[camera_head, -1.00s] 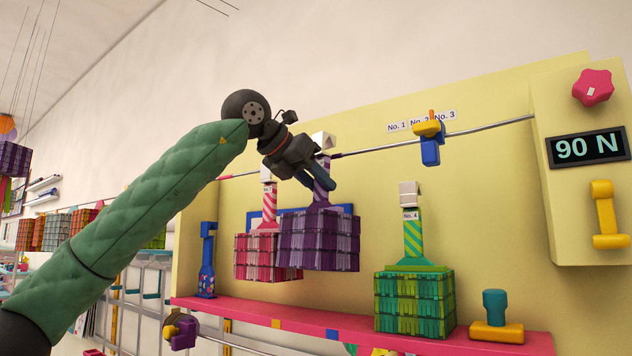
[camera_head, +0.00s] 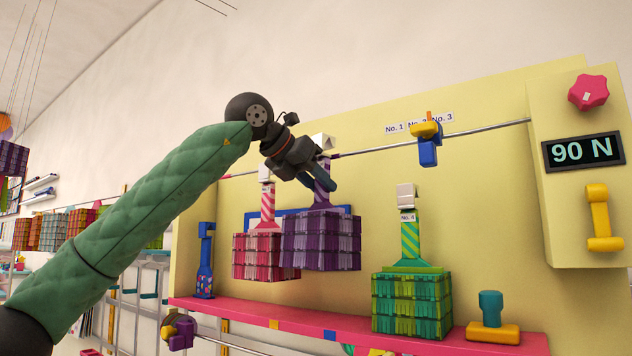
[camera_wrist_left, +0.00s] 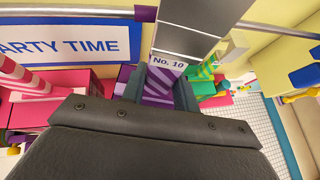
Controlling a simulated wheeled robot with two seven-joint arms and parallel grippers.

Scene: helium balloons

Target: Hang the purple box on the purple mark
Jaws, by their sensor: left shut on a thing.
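The purple box (camera_head: 320,240) hangs upright below its purple-striped neck (camera_head: 322,182), with a pale hook (camera_head: 322,141) on top. My left gripper (camera_head: 327,181) is shut on the neck; the left wrist view shows the "No. 10" label (camera_wrist_left: 167,64) between its fingers. The hook is level with the steel rail (camera_head: 480,129) and overlaps it; I cannot tell whether it rests on it. The purple mark (camera_head: 337,156) shows just right of the neck in the head view, but left of the hook in the left wrist view (camera_wrist_left: 146,13). My right gripper is not in view.
A red box (camera_head: 262,256) is close left of the purple box. A green box (camera_head: 411,305) stands on the pink shelf (camera_head: 300,316) to the right. A blue and yellow clamp (camera_head: 427,147) sits on the rail farther right. A panel display (camera_head: 583,151) reads 90 N.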

